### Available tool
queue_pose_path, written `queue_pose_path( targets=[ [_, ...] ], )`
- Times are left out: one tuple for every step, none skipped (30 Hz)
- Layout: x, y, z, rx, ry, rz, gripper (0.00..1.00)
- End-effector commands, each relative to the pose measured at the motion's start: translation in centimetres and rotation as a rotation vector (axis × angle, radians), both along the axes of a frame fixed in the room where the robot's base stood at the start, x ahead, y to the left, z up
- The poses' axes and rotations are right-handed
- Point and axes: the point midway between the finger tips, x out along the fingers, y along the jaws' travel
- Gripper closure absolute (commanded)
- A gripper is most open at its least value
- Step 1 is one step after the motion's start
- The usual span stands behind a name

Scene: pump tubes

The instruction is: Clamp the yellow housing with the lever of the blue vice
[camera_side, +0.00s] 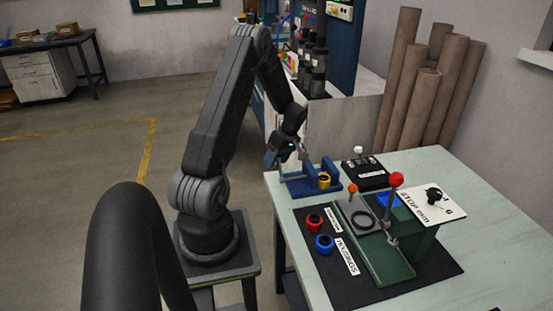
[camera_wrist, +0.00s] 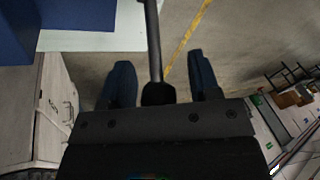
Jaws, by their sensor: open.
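The blue vice (camera_side: 298,189) stands at the back left of the table in the side view. The yellow housing (camera_side: 324,180) sits upright in it, between its blue blocks; I cannot tell how tightly it is held. My gripper (camera_side: 279,156) is just left of and above the vice. In the wrist view my gripper (camera_wrist: 160,82) is open, with a finger on each side of the dark lever (camera_wrist: 154,45). The lever's thick end lies between the fingers, with gaps on both sides. The housing is out of the wrist view.
A black mat (camera_side: 315,268) holds a red ring (camera_side: 314,222), a blue ring (camera_side: 324,244) and a green fixture (camera_side: 390,262) with a red-knobbed post. A black box (camera_side: 363,173) stands right of the vice. A white STOP mm plate (camera_side: 428,206) lies farther right.

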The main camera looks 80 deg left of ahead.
Motion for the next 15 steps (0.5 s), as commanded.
queue_pose_path(
  targets=[
    [0.0, 0.0, 0.0, 0.000, 0.000, 0.000, 0.44],
    [0.0, 0.0, 0.0, 0.000, 0.000, 0.000, 0.44],
    [0.0, 0.0, 0.1, 0.000, 0.000, 0.000, 0.44],
    [0.1, 0.0, 0.2, 0.000, 0.000, 0.000, 0.44],
    [0.2, 0.0, 0.4, 0.000, -0.001, 0.000, 0.44],
    [0.3, 0.0, 0.8, 0.000, -0.001, 0.000, 0.44],
    [0.5, 0.0, 1.1, 0.002, -0.002, -0.001, 0.44],
    [0.6, 0.0, 1.5, 0.003, -0.003, 0.000, 0.44],
    [0.9, 0.0, 2.2, 0.004, -0.003, 0.000, 0.44],
    [1.1, -0.1, 2.7, 0.004, -0.003, -0.001, 0.44],
    [1.3, -0.1, 3.3, 0.004, -0.003, -0.001, 0.44],
    [1.6, -0.1, 4.2, 0.005, -0.004, -0.001, 0.44],
    [1.9, -0.2, 4.8, 0.004, -0.003, -0.001, 0.44],
    [2.1, -0.2, 5.5, 0.005, -0.005, -0.001, 0.44],
    [2.5, -0.3, 6.4, 0.005, -0.004, -0.002, 0.44]
  ],
)
